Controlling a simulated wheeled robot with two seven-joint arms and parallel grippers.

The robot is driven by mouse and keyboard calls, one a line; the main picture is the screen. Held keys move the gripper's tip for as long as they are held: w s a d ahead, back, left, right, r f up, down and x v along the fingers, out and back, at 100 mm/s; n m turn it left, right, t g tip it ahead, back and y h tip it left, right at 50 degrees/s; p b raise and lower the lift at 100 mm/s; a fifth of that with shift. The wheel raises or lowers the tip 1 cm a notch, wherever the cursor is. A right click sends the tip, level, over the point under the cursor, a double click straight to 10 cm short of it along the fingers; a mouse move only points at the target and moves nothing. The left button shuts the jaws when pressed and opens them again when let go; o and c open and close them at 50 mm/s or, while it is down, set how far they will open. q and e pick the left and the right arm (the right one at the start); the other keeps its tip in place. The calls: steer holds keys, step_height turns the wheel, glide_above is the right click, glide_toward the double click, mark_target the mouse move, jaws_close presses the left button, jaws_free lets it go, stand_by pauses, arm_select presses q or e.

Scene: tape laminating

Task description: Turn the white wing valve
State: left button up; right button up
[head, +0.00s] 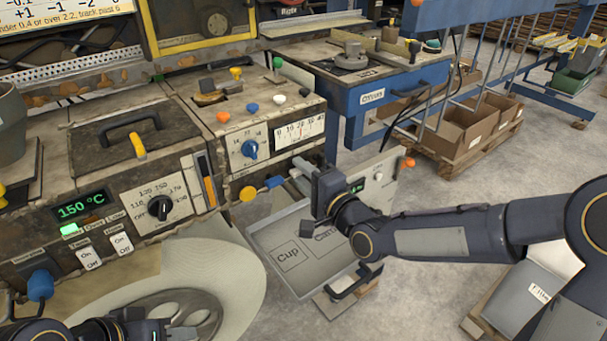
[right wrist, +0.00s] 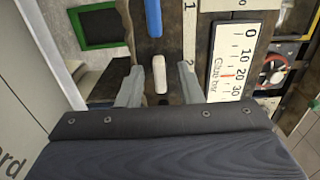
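The white wing valve (right wrist: 159,75) shows in the right wrist view as a small upright white handle on the worn machine front, below a blue wing handle (right wrist: 153,18). My right gripper (right wrist: 159,84) is open, with one finger on each side of the white valve. Gaps show between the fingers and the valve. In the head view my right gripper (head: 298,172) is at the machine's front right edge, beside the blue handle (head: 273,182), and I cannot make out the white valve there. My left gripper (head: 178,332) is at the bottom left, partly cut off; its opening is unclear.
A yellow handle (head: 247,193) sits left of the blue one. A grey tray (head: 309,284) with a Cup label lies below my right gripper. Small coloured knobs stand on the machine top.

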jaws_close()
steer(key=shift+f+n+b, duration=0.15)
steer(key=shift+n+b, duration=0.35)
steer(key=shift+b, duration=0.25)
steer(key=shift+n+b, duration=7.65)
steer(key=shift+n, duration=0.75)
jaws_free()
